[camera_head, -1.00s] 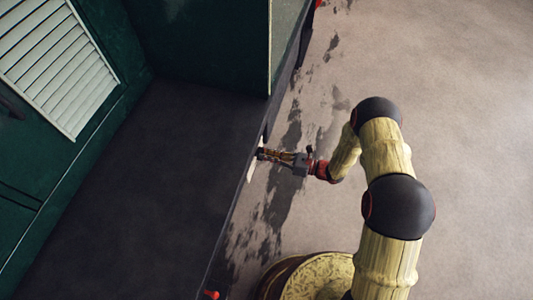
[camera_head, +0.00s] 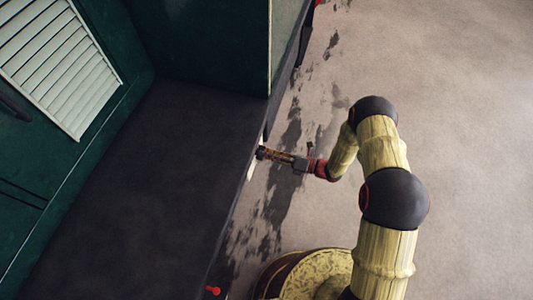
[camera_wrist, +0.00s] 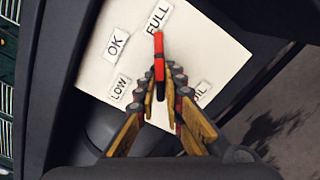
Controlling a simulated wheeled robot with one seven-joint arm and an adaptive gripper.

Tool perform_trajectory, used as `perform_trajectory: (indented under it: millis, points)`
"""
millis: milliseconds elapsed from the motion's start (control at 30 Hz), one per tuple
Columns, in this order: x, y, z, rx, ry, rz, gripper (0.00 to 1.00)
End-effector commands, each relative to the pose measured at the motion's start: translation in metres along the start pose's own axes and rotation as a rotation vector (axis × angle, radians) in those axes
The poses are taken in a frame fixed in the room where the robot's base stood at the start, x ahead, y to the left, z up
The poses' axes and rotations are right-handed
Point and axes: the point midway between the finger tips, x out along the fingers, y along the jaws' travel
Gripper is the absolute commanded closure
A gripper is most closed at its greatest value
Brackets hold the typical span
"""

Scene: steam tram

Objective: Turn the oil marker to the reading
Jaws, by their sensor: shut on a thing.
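The oil marker (camera_wrist: 158,60) is a narrow red pointer with a dark lower end, on a white plate (camera_wrist: 205,60). The plate carries the labels LOW, OK, FULL and OIL. The pointer's red tip lies at the lower edge of the FULL label (camera_wrist: 157,18), to the right of OK (camera_wrist: 115,43). LOW (camera_wrist: 119,88) is further down on the left. My gripper (camera_wrist: 163,77) is shut on the marker, its fingertips on both sides of it. In the head view my gripper (camera_head: 262,153) reaches the side of the dark platform, and the marker is hidden there.
The dark platform (camera_head: 140,200) stands left of my arm, with a green wall and white louvres (camera_head: 62,65) beyond. A red knob (camera_head: 213,291) sits at the platform's near edge. The stained floor (camera_head: 470,110) is open to the right.

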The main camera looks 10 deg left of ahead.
Motion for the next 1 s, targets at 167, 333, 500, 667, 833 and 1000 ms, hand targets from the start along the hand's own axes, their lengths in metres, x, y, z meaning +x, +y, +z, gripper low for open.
perform_trajectory:
  millis: [167,333,500,667,833,1000]
  points:
    - [-0.0003,-0.0009,-0.0002,0.008,-0.001,-0.002,1.0]
    - [-0.0003,-0.0009,-0.0001,0.007,-0.001,-0.002,1.0]
    - [-0.0003,-0.0008,0.0,0.006,-0.001,-0.002,0.84]
    - [-0.0002,-0.0004,0.0001,0.006,-0.001,-0.001,0.75]
    - [-0.0001,-0.0003,0.0002,0.005,0.0,-0.001,0.72]
    - [-0.0008,-0.0002,0.0002,0.005,-0.001,-0.001,0.72]
